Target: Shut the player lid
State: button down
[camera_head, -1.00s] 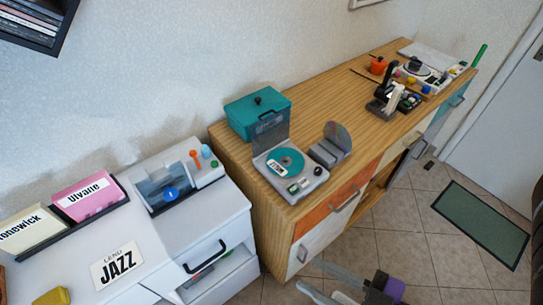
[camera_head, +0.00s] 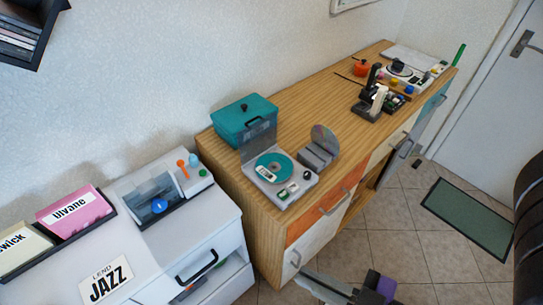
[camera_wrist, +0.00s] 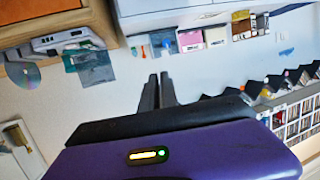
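The player (camera_head: 294,197) is a grey box on the wooden cabinet, with a teal disc (camera_head: 272,167) lying in it. Its clear smoky lid (camera_head: 258,142) stands up at the back, open. In the wrist view, the player (camera_wrist: 68,40) is at the upper left, seen upside down, with the lid (camera_wrist: 95,68) hanging into view. My gripper (camera_wrist: 159,76) shows two dark fingers close together with nothing visible between them. In the head view, my gripper (camera_head: 318,284) is low in front of the cabinet, apart from the player and lid, and partly cut off.
A teal box (camera_head: 230,122) stands behind the player, and a grey holder with a shiny disc (camera_head: 324,140) is at its right. A black stand (camera_head: 375,98) and a turntable (camera_head: 402,72) are farther along the cabinet. A white cabinet (camera_head: 222,222) adjoins at left. Tiled floor lies in front.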

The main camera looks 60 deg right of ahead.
jog(key=w+d+r+m+t+h+b, duration=0.1)
jog(key=w+d+r+m+t+h, duration=0.2)
jog(key=w, duration=0.6)
jog(key=w+d+r+m+h+b, duration=0.1)
jog(key=w+d+r+b, duration=0.15)
jog(key=w+d, duration=0.4)
jog(key=w+d+r+m+t+h+b, duration=0.1)
jog(key=w+d+r+m+t+h, duration=0.15)
jog(key=w, duration=0.75)
jog(key=w+d+r+n+g+y+b, duration=0.1)
jog(key=w+d+r+n+y+b, duration=0.1)
jog(key=w+d+r, duration=0.6)
jog(key=w+d+r+n+g+y+b, duration=0.1)
jog(key=w+d+r+n+y+b, duration=0.3)
jog(key=w, duration=0.6)
jog(key=m+g+p, duration=0.1)
jog(key=m+g, duration=0.2)
jog(key=g, duration=1)
send_over(256, 136)
jog(key=w+d, duration=0.2)
notch_tip(256, 136, down, 9)
notch_tip(256, 136, down, 9)
jog(key=w, duration=0.1)
jog(key=shift+f+h, duration=0.15)
jog(key=shift+h, duration=0.3)
